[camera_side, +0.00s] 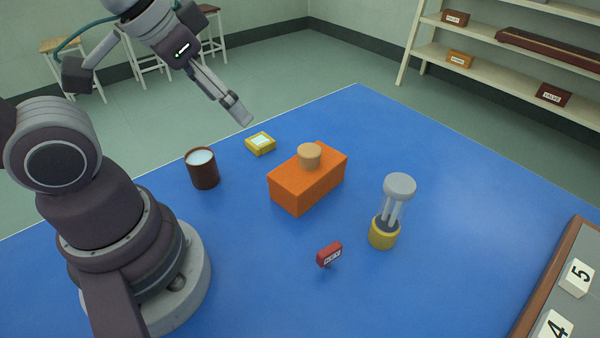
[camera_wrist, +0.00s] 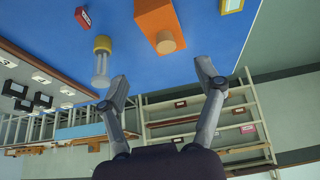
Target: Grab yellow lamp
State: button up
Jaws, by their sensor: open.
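The yellow lamp (camera_side: 384,232) stands upright on the blue table, with a yellow base, clear tube section and grey cap. It is right of the orange block in the side view. In the wrist view the lamp (camera_wrist: 102,46) shows at upper left, its yellow base toward the top. My gripper (camera_side: 238,110) is open and empty, raised above the table's far left part in the side view, well apart from the lamp. In the wrist view its two fingers (camera_wrist: 162,82) are spread wide with nothing between them.
An orange block (camera_side: 308,187) with a tan knob (camera_side: 309,155) stands mid-table, left of the lamp. Nearby are a red tag (camera_side: 329,253), a brown cup (camera_side: 203,170) and a yellow box (camera_side: 260,144). A numbered tray (camera_side: 547,285) lies at the right. Table behind the lamp is clear.

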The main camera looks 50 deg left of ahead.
jog(key=shift+o, duration=0.3)
dwell(0.5)
jog(key=m+g+h, duration=0.3)
jog(key=m, duration=0.6)
send_near(396, 198)
jog(key=w+a+f, duration=0.2)
jog(key=shift+m, duration=0.4)
jog(key=x, duration=0.7)
jog(key=d+x, duration=0.1)
jog(key=x, duration=0.2)
jog(key=shift+f, duration=0.2)
jog(key=shift+r, duration=0.1)
jog(key=c, duration=1.3)
